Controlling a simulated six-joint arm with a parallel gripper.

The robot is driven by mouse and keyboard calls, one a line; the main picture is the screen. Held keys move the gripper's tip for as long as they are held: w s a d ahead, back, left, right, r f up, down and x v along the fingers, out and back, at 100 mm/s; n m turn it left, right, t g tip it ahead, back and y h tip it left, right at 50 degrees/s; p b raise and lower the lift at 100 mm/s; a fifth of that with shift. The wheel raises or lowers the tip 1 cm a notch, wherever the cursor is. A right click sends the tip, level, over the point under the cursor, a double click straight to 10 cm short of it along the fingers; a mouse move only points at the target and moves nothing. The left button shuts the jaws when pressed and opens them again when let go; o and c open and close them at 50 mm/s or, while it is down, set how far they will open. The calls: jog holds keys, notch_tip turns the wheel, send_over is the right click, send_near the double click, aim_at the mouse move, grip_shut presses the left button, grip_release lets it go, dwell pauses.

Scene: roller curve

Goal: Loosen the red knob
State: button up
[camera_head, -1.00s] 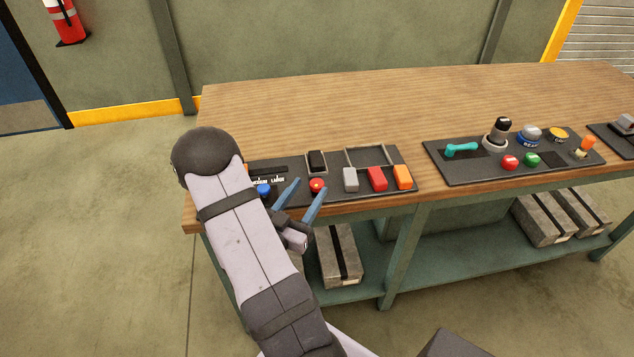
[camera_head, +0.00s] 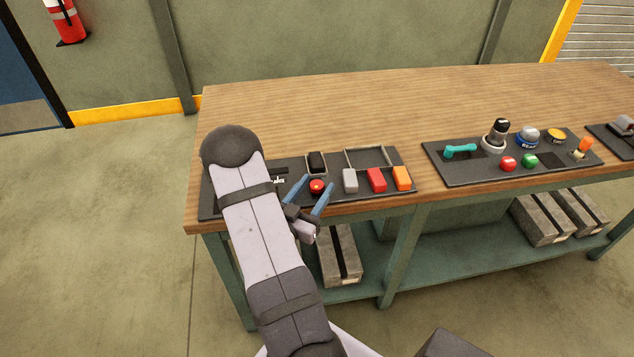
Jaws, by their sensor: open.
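The red knob (camera_head: 317,186) is a small round knob on the left black panel (camera_head: 209,205), near the panel's front edge. My gripper (camera_head: 316,184) is open, with its two blue fingers apart. In this view one finger shows to the left of the red knob and the other to its right. I cannot tell whether either finger touches the knob or how high they are above the panel. My arm covers the left part of the panel.
Close to the right are a grey block (camera_head: 350,181), a red block (camera_head: 376,180) and an orange block (camera_head: 402,178). A black switch (camera_head: 316,161) stands behind the knob. A second panel (camera_head: 437,172) holds buttons and a teal lever (camera_head: 460,149). The table's back (camera_head: 380,100) is clear.

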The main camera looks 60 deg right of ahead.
jog(key=shift+d, duration=0.65)
jog(key=shift+w, duration=0.1)
jog(key=c, duration=1)
jog(key=shift+c, duration=0.2)
